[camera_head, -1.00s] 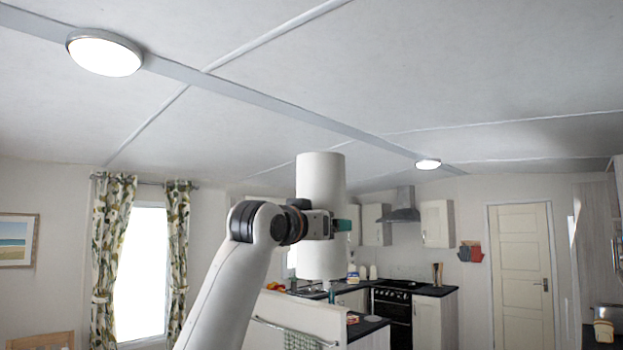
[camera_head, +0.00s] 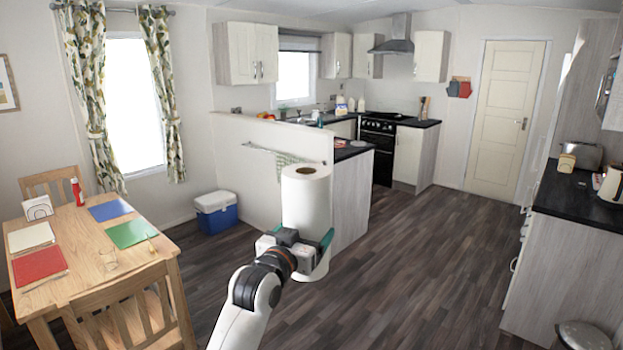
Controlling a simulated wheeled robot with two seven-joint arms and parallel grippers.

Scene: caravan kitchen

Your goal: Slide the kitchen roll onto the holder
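The kitchen roll (camera_head: 306,208) is a white upright cylinder in the middle of the head view. Its top end faces up and shows the brown cardboard core. My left gripper (camera_head: 318,252) is shut on the lower part of the roll and holds it up in front of me, over the floor in the picture. A green finger shows on the roll's right side; the roll partly hides the grip. My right gripper is not in view. I cannot make out the roll holder in this view.
A blue cool box (camera_head: 217,216) sits by the half wall (camera_head: 240,150). A dark worktop (camera_head: 575,195) with toaster and kettle is at right. The middle floor is open.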

